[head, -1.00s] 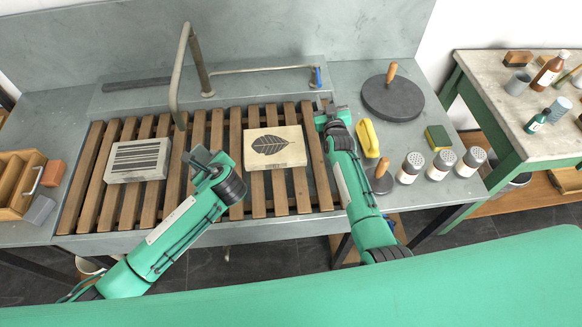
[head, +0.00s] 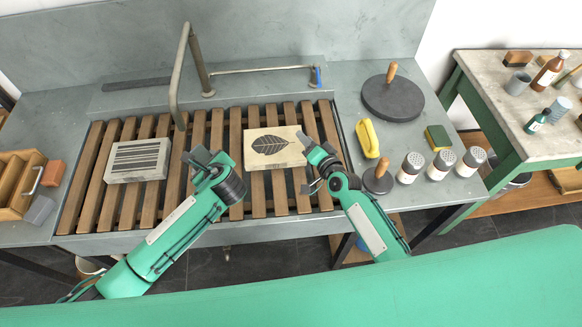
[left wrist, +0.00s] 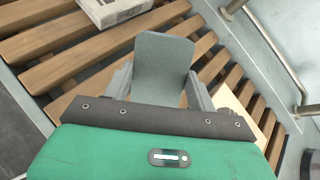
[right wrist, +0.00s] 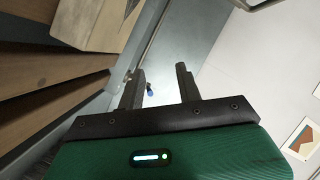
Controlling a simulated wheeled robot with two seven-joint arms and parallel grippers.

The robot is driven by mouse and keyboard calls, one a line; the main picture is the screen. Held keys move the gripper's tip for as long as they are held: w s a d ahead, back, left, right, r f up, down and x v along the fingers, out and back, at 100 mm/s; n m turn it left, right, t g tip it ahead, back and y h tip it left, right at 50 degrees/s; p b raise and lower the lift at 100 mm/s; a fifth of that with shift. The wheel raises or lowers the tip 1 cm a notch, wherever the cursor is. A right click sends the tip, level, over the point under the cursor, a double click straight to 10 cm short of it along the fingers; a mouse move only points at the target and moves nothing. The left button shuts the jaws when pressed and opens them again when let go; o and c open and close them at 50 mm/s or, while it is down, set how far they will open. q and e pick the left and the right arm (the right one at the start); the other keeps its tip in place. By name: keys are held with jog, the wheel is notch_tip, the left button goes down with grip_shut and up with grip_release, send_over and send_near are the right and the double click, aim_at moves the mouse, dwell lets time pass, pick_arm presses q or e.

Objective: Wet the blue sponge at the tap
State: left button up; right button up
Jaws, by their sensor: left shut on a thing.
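The tap is a tall bent grey pipe (head: 178,75) rising behind the slatted rack, its spout end pointing down over the slats; no water shows. Its blue lever (head: 317,76) is at the back right, and it also shows small in the right wrist view (right wrist: 149,89). My left gripper (head: 197,160) is shut on a speckled grey pad with rounded corners (left wrist: 162,62), which looks like the sponge, though little blue shows. It is above the slats, in front and right of the spout. My right gripper (head: 309,163) is open and empty, right of the leaf block, away from the lever.
A striped block (head: 138,160) and a leaf-print block (head: 274,147) lie on the rack (head: 92,178). An orange block (head: 53,173) and a grey block (head: 39,209) lie left.

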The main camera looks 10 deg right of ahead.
aim_at(318, 75)
jog(key=s+a+m+g+y, duration=0.2)
jog(key=s+a+m+y, duration=0.1)
jog(key=s+a, duration=0.3)
jog(key=shift+s+f+y, duration=0.3)
jog(key=shift+s+f, duration=0.1)
jog(key=shift+s, duration=0.85)
jog(key=shift+a, duration=0.1)
jog(key=shift+c, duration=0.4)
